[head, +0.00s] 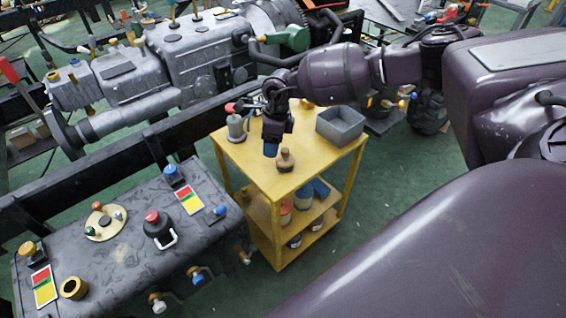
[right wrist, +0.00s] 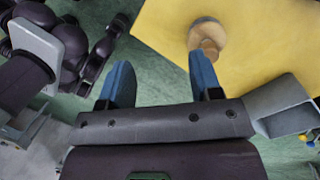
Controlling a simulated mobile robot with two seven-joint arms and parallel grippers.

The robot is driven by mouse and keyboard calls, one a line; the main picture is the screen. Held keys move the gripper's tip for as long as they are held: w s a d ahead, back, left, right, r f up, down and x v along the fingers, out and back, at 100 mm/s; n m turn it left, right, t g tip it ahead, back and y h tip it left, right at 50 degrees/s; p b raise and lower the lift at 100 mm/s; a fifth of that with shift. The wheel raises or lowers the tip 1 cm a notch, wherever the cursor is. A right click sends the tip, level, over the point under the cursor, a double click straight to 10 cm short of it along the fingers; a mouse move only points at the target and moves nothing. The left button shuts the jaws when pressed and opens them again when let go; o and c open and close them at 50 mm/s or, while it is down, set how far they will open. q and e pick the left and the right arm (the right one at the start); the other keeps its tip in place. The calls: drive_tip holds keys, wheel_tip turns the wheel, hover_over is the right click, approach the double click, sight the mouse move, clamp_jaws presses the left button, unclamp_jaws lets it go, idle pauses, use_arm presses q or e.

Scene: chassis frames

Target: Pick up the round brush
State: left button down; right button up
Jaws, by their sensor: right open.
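The round brush (head: 286,161) stands on the yellow top of a cart, near its front edge. It is small and brown with a rounded body. In the right wrist view the brush (right wrist: 207,37) shows a round disc and a wooden part, just beyond the tip of the right-hand finger, not between the fingers. My right gripper (head: 271,150) hangs over the cart top, just left of the brush in the head view. Its two blue fingers (right wrist: 161,72) are apart with nothing between them. My left gripper is not in view.
The yellow cart (head: 255,166) also bears a grey open bin (head: 340,125) at right and a grey spool-like can (head: 236,128) at left. Cans and a blue box sit on its lower shelves. A grey tank (head: 125,205) with fittings and a large engine (head: 200,55) are beside it.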

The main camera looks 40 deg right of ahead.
drive_tip(key=r+h, duration=0.2)
hover_over(284, 150)
drive_tip(key=shift+f, duration=0.45)
wheel_tip(284, 150, down, 5)
drive_tip(key=shift+f+b, duration=0.15)
drive_tip(key=shift+b, duration=0.55)
wheel_tip(284, 150, down, 4)
drive_tip(key=shift+f+b, duration=0.1)
drive_tip(key=shift+b, duration=0.4)
drive_tip(key=shift+f, duration=0.3)
drive_tip(key=c, duration=1)
drive_tip(key=shift+r, duration=0.1)
drive_tip(key=shift+c, duration=0.2)
